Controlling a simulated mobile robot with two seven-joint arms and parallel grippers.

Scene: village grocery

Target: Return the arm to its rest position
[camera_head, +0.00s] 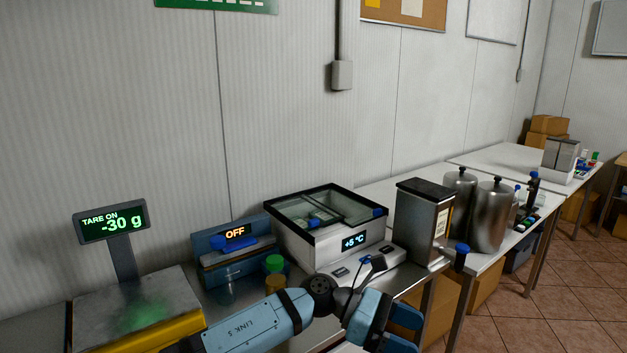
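My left arm comes in from the bottom left, a blue link marked "LINK 5" and a dark wrist joint crossing in front of the tables. My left gripper (404,331) is at the bottom centre, in front of the table edge. Its two blue fingers appear apart, with nothing seen between them, though the lower part is cut off by the frame edge. It appears clear of the goods on the table. My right arm and gripper are not in view.
A scale (140,305) at left has a display (111,221) reading "TARE ON -30 g". Beside it are a blue device (212,246) showing "OFF", a green-lidded jar (274,264) and a glass-topped cooler (290,235). A dispenser (422,225) and steel canisters (489,220) stand right. Floor is free at right.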

